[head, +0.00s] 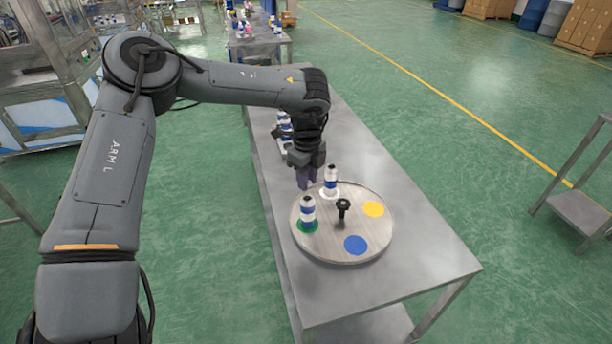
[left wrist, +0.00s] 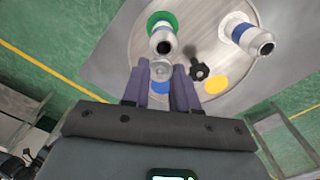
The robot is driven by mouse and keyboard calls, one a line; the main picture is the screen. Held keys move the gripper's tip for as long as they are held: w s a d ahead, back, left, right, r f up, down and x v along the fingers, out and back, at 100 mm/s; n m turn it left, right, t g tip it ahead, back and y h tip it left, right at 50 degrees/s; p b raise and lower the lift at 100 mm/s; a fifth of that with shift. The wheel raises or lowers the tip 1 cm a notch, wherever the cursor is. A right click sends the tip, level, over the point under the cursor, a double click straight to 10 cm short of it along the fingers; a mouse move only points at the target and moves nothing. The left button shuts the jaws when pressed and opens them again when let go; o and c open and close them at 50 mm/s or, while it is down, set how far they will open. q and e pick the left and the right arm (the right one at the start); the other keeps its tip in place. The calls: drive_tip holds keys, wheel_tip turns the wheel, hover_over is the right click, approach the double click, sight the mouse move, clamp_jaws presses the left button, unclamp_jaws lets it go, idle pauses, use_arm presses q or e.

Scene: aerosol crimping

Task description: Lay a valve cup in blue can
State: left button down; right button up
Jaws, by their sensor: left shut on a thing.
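My left gripper (head: 306,184) is shut on a small pale valve cup (left wrist: 161,68), held between its purple fingertips. The cup is hard to make out in the head view. A white can with a blue band (head: 308,214) stands upright on the green spot of a round turntable (head: 330,249). In the left wrist view this can (left wrist: 162,38) shows its open top close to the cup; I cannot tell the gap. A second blue-banded can (head: 330,182) stands upright on the white spot. My right gripper is not in view.
A black knob (head: 343,208) stands at the turntable's centre. The blue spot (head: 355,245) and yellow spot (head: 373,209) are bare. More blue-banded items (head: 284,125) stand farther back on the table, behind my arm. The near end of the metal table (head: 420,275) is clear.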

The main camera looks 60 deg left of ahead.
sight(308, 200)
use_arm(q)
drive_tip(key=shift+w+a+r, duration=0.2)
drive_tip(key=shift+w+r, duration=0.15)
drive_tip(key=shift+r, duration=0.15)
drive_tip(key=shift+s+f+b, duration=0.15)
drive_tip(key=shift+f+b, duration=0.25)
drive_tip(key=shift+f, duration=0.35)
drive_tip(key=shift+f+b, duration=0.45)
drive_tip(key=shift+f, duration=0.15)
drive_tip(key=shift+f+b, duration=1.1)
drive_tip(key=shift+f, duration=0.5)
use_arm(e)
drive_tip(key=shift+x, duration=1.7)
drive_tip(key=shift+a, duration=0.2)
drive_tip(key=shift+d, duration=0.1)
use_arm(q)
drive_tip(key=c, duration=0.8)
unclamp_jaws()
drive_tip(key=shift+o, duration=0.3)
